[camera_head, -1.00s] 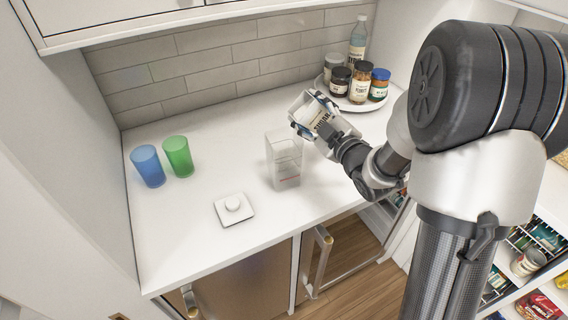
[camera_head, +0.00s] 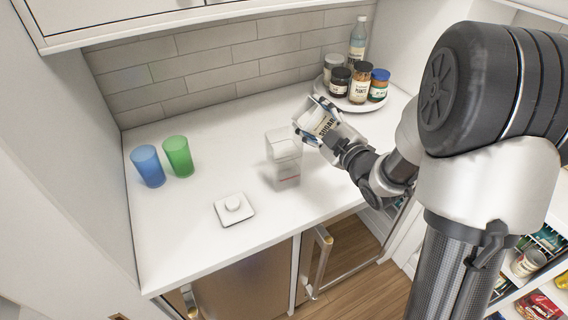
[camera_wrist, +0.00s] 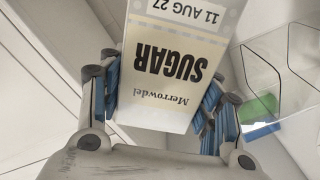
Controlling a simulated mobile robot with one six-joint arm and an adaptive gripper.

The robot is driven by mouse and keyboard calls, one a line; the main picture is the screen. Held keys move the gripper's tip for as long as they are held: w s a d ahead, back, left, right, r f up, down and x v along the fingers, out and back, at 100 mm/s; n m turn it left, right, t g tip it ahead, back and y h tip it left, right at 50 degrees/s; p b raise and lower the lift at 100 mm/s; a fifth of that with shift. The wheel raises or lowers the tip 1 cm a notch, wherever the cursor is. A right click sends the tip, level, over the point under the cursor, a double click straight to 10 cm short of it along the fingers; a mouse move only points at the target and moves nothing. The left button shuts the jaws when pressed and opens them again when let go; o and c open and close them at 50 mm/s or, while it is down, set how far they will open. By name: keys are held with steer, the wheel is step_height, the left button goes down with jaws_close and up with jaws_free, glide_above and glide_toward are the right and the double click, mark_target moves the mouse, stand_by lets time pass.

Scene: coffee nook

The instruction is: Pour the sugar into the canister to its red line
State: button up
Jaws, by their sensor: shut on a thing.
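The sugar package (camera_head: 322,122), white and cream with dark lettering, is held tilted in my gripper (camera_head: 318,130), its far end toward the canister. In the wrist view the sugar package (camera_wrist: 170,65) sits between the blue-padded fingers, its label upside down. The clear canister (camera_head: 284,150) stands upright on the counter, just left of and below the package. A faint red line shows low on its front; I cannot tell the sugar level inside. Its clear walls also show in the wrist view (camera_wrist: 285,60). No falling sugar is visible.
A white square lid with a knob (camera_head: 234,209) lies on the counter (camera_head: 205,240) near the front. A blue cup (camera_head: 148,166) and a green cup (camera_head: 178,156) stand at left. A round tray (camera_head: 338,101) with jars and a bottle is behind my gripper.

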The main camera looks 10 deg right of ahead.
steer(key=shift+s+r, duration=0.15)
steer(key=shift+s, duration=0.25)
steer(key=shift+w, duration=0.25)
steer(key=shift+w, duration=0.1)
steer(key=shift+b+x, duration=0.35)
steer(key=shift+x, duration=0.5)
